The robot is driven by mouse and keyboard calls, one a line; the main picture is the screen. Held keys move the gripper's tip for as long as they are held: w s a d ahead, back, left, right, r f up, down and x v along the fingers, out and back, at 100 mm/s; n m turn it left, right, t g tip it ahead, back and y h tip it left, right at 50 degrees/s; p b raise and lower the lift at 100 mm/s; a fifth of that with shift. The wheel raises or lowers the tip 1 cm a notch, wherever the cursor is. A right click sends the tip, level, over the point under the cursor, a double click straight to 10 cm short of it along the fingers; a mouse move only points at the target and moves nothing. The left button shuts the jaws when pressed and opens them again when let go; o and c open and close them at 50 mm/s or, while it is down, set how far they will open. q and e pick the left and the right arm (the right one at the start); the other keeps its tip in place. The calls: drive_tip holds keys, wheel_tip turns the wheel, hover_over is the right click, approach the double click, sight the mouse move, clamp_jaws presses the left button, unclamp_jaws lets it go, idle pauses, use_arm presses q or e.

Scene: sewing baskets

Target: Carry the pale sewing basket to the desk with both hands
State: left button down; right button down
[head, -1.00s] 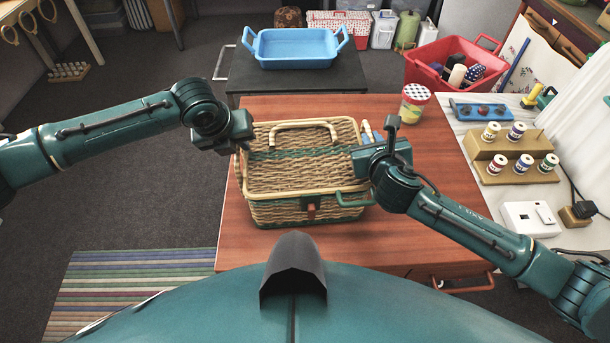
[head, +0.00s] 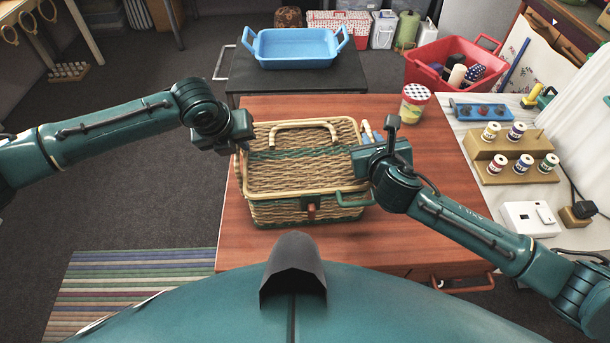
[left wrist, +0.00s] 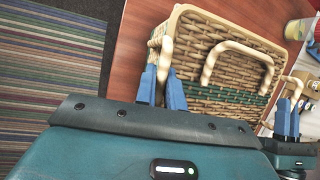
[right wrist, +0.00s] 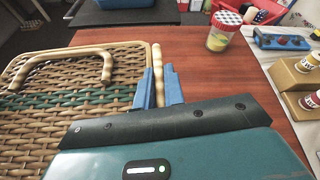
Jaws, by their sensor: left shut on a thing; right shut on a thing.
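The pale wicker sewing basket (head: 300,174) rests on the reddish wooden surface, lid closed, with a cream top handle and a green woven band. My left gripper (head: 240,146) is at its left side. In the left wrist view its blue fingers (left wrist: 162,88) are shut on the cream left side handle (left wrist: 163,66). My right gripper (head: 362,148) is at the right side. In the right wrist view its blue fingers (right wrist: 159,86) are shut on the cream right side handle (right wrist: 158,62). The basket's far underside is hidden.
A jar with a dotted lid (head: 414,103) stands right of the basket. A blue tray (head: 296,62) sits on a dark surface behind. A red bin (head: 430,58) and a white table with thread spools (head: 497,166) are at right. A striped rug (head: 130,285) lies at lower left.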

use_arm(q)
drive_tip(key=shift+w+r, duration=0.1)
drive_tip(key=shift+r, duration=0.1)
use_arm(e)
drive_tip(key=shift+r, duration=0.2)
